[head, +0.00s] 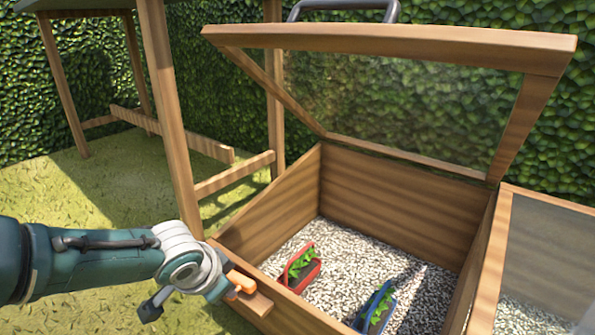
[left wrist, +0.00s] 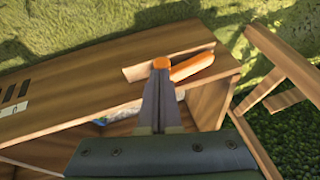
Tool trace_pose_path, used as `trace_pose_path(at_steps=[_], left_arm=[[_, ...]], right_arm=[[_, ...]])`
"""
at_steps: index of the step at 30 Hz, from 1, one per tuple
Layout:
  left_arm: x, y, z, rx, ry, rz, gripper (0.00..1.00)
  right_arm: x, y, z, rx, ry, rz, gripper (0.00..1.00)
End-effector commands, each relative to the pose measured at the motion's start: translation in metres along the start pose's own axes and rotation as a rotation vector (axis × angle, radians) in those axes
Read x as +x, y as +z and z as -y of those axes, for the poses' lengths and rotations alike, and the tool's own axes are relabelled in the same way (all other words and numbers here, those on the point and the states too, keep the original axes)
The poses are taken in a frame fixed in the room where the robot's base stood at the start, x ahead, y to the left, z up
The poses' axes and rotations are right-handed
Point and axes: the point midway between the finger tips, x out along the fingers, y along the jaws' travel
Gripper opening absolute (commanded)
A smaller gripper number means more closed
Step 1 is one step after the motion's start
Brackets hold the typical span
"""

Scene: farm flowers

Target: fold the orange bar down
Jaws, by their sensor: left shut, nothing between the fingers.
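The orange bar (head: 241,281) sits at a small wooden ledge on the front left outer wall of the wooden cold frame (head: 268,238). In the left wrist view the orange bar (left wrist: 193,65) lies slanted along the wooden ledge (left wrist: 150,69). My left gripper (head: 232,287) is at the bar, its fingers closed together with nothing between them. In the left wrist view, the left gripper's fingertips (left wrist: 161,68) are right by the bar's near end, with a small orange patch at their tips. I cannot tell whether they touch the bar. My right gripper is not in view.
The glazed lid (head: 400,45) of the cold frame stands open. Inside, a red planter (head: 312,275) and a blue planter (head: 388,308) stand on gravel. A wooden post (head: 168,120) rises just behind my left arm. Grass is clear at the left.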

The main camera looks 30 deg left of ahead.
Motion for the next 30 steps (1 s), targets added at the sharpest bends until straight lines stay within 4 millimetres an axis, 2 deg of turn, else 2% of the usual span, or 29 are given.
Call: trace_pose_path(at_steps=[15,23,26,30], left_arm=[[0.008,0.004,0.013,0.0,-0.001,0.0,0.0],[0.007,0.004,0.014,0.0,0.0,0.0,0.0],[0.005,0.003,0.014,0.0,0.0,0.0,0.0],[-0.008,-0.001,0.018,0.0,0.001,0.0,0.0]], right_arm=[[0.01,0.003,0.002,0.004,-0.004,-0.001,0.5],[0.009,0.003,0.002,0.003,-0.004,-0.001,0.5],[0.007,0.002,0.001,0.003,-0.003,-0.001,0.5],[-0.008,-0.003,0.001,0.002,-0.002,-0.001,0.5]])
